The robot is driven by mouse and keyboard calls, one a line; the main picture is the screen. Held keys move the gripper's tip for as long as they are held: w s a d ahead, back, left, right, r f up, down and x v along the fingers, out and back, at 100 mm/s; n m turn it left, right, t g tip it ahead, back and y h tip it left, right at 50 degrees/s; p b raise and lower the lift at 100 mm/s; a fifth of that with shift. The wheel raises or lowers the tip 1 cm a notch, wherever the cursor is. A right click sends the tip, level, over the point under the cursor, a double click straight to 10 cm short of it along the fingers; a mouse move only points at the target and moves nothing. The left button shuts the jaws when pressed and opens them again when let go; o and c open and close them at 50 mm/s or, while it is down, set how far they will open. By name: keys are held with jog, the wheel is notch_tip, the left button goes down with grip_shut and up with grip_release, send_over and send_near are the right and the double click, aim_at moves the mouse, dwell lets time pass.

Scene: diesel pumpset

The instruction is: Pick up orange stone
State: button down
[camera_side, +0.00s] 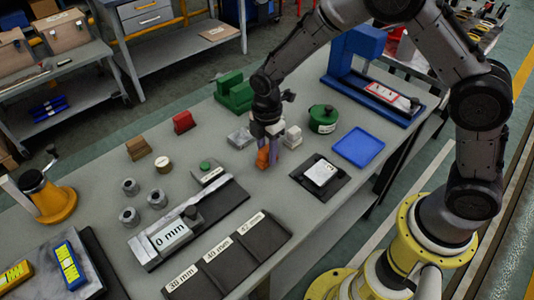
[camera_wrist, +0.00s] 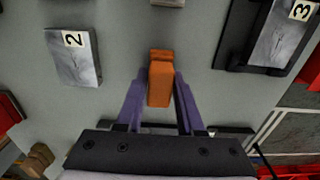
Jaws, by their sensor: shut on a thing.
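The orange stone (camera_wrist: 160,82) is a small orange block between the two purple fingers of my gripper (camera_wrist: 160,105) in the wrist view. The fingers touch it on both sides. In the side view, the orange stone (camera_side: 262,158) shows below my gripper (camera_side: 268,150), near the middle of the grey bench. The fingers partly cover it there. I cannot tell whether it is resting on the bench or slightly above it.
A grey block (camera_side: 240,138) and a pale block (camera_side: 292,137) stand close by. A green round container (camera_side: 322,120), blue tray (camera_side: 358,148) and black plate with a light block (camera_side: 320,175) are to the right.

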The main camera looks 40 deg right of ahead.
jog(key=shift+r, duration=0.15)
jog(key=shift+r, duration=0.6)
jog(key=s+d+r, duration=0.3)
jog(key=s+r, duration=0.8)
jog(key=s, duration=0.2)
jog(key=shift+s+d+r, duration=0.3)
